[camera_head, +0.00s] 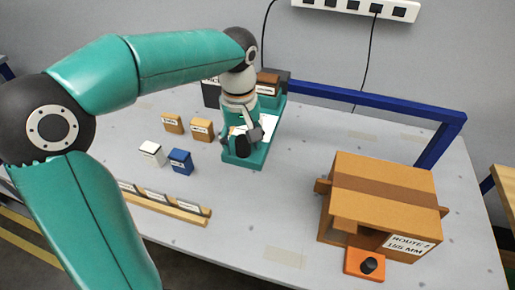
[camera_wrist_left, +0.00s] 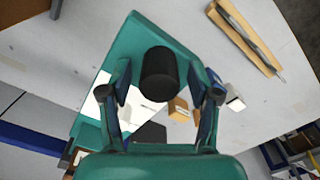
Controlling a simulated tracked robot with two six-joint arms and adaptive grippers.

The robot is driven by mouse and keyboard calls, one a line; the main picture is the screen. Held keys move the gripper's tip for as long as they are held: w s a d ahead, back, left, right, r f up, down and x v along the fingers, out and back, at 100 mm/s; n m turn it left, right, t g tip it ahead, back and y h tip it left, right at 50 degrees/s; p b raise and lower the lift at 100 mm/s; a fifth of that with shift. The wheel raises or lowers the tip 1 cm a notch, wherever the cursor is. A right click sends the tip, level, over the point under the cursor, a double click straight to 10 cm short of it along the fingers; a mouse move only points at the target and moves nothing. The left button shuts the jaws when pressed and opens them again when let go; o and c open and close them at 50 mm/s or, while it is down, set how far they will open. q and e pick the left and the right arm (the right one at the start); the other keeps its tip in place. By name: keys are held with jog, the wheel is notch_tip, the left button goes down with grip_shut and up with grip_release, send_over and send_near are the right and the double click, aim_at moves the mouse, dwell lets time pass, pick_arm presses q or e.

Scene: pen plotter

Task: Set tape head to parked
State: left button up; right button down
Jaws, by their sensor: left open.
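A teal machine (camera_head: 236,160) with white paper on its bed stands at the back middle of the table. My left gripper (camera_head: 246,135) is low over its near end. In the left wrist view, a black upright cylinder (camera_wrist_left: 160,72) on the teal base (camera_wrist_left: 128,45) lies between the fingers of my open left gripper (camera_wrist_left: 162,92), with gaps on both sides. A brown block with a label (camera_head: 268,84) sits at the machine's far end, partly behind my wrist. I cannot tell which part is the tape head. My right gripper is not in view.
Small tan, white and blue blocks (camera_head: 180,161) stand left of the machine. A wooden rack (camera_head: 165,207) lies in front. A blue rail (camera_head: 370,99) runs behind.

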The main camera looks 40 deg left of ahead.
pick_arm(q)
notch_tip(320, 180, up, 12)
dwell(0.6)
dwell(0.4)
